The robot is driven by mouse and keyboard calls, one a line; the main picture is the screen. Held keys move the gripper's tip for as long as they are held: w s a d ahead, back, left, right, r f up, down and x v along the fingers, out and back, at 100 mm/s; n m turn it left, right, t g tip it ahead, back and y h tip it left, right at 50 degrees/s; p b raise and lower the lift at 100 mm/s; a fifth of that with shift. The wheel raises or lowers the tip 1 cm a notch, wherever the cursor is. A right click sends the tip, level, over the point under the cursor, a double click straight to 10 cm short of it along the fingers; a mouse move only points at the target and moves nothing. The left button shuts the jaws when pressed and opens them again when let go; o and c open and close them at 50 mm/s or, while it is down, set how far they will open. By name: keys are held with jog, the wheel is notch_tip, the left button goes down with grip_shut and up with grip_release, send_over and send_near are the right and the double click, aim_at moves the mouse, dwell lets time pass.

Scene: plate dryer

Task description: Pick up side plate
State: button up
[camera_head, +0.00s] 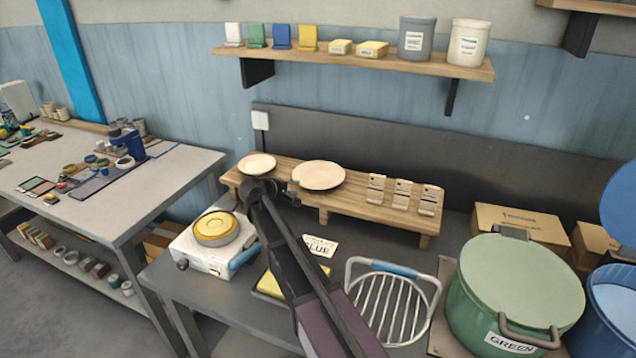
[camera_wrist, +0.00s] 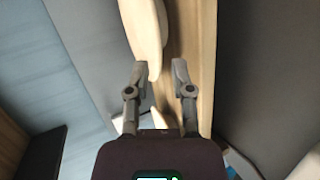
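Two pale plates sit on a raised wooden bench (camera_head: 370,207). The smaller, likely the side plate (camera_head: 257,162), is at its left end. The larger plate (camera_head: 319,174) lies to its right. My gripper (camera_head: 281,188) is in front of and between the plates, close to the bench. The larger plate (camera_wrist: 146,32) shows above the left finger there. A pale edge by that finger's base appears to be the smaller plate, mostly hidden. Contact cannot be told.
Several small wooden blocks (camera_head: 403,196) stand on the bench's right. Below are a white scale-like device (camera_head: 205,250), a wire rack (camera_head: 390,305) with a blue handle and a green lidded pot (camera_head: 515,300). A shelf (camera_head: 370,66) runs above.

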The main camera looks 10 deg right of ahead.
aim_at(304, 184)
jog(key=shift+w+d+f, duration=0.15)
jog(key=shift+w+d, duration=0.1)
jog(key=shift+d, duration=0.05)
jog(key=shift+b+x, duration=1.1)
jog(key=shift+x, duration=1.5)
grip_shut()
